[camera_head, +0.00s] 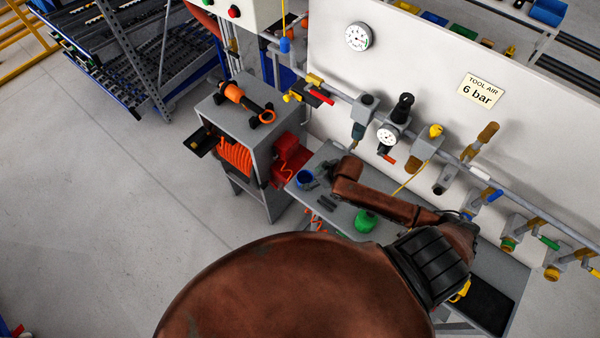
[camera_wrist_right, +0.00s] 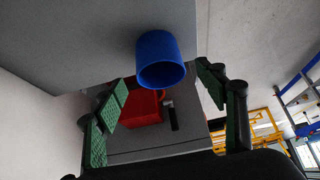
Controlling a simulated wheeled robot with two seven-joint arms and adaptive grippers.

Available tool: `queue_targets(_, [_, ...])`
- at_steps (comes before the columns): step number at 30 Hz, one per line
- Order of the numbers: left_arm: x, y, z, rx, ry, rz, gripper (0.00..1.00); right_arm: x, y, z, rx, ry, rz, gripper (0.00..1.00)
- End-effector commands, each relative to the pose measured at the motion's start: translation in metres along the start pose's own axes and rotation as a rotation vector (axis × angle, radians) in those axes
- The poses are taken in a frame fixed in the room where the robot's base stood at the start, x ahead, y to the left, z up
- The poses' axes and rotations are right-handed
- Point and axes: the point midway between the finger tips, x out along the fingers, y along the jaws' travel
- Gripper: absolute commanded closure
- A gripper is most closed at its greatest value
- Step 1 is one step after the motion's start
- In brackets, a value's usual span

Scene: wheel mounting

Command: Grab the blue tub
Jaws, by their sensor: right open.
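A small blue tub (camera_head: 304,178) stands near the left end of the grey bench (camera_head: 336,219). My right gripper (camera_head: 322,180) is beside it on the right, small and partly hidden by its own arm. In the right wrist view the open mouth of the blue tub (camera_wrist_right: 161,62) shows ahead of the spread green-padded fingers. The right gripper (camera_wrist_right: 163,88) is open and empty. The tub lies between the lines of the two fingers, and no finger is seen touching it. My left gripper is in neither view.
A green container (camera_head: 365,220) stands on the bench, right of the tub. A red box (camera_head: 290,155) is on the side of a grey cabinet (camera_head: 240,105). A white panel with an air pipe, gauges and valves (camera_head: 387,135) stands behind the bench.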

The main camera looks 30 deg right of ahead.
Motion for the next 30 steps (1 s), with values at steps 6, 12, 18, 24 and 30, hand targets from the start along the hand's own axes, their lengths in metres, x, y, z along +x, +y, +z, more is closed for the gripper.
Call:
queue_targets(6, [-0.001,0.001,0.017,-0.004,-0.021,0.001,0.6,0.023,0.0,-0.001,0.001,0.001,-0.001,0.35])
queue_targets(12, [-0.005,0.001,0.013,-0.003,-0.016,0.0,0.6,0.049,0.001,0.0,0.002,0.0,0.0,0.35])
queue_targets(18, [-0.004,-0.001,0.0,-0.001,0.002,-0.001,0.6,0.07,0.002,0.001,0.001,0.002,0.001,0.35])
queue_targets(24, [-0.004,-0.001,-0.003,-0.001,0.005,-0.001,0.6,0.072,0.002,0.001,0.0,0.002,0.001,0.35])
queue_targets(30, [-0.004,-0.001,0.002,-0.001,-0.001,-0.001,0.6,0.072,0.002,0.002,0.0,0.001,0.001,0.44])
